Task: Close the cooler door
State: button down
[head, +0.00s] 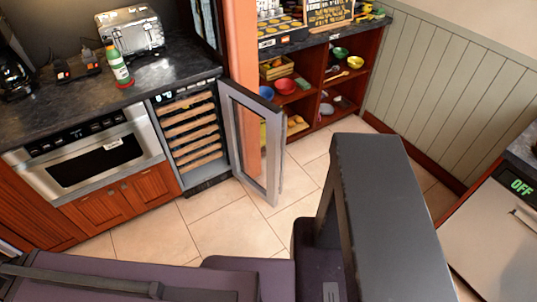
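The cooler (193,137) is built in under the dark counter, left of the picture's middle, with several wooden-fronted racks inside. Its door (273,165) has a grey frame around a glass pane. The door stands wide open, swung out over the floor from the cooler's right side. The cooler's front is uncovered and its racks show. My gripper does not show in the head view, so I cannot see where it is relative to the door.
A microwave drawer (90,155) is left of the cooler. A toaster (132,32) and green bottle (118,64) stand on the counter (165,75). Open shelves with bowls are behind the door. Tiled floor (225,228) is clear before the cooler. A dishwasher (495,240) is at right.

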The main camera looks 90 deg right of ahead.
aim_at(230, 92)
jog(key=z, duration=0.2)
jog(key=k, duration=0.6)
jog(key=u, duration=2.45)
jog(key=k, duration=1.95)
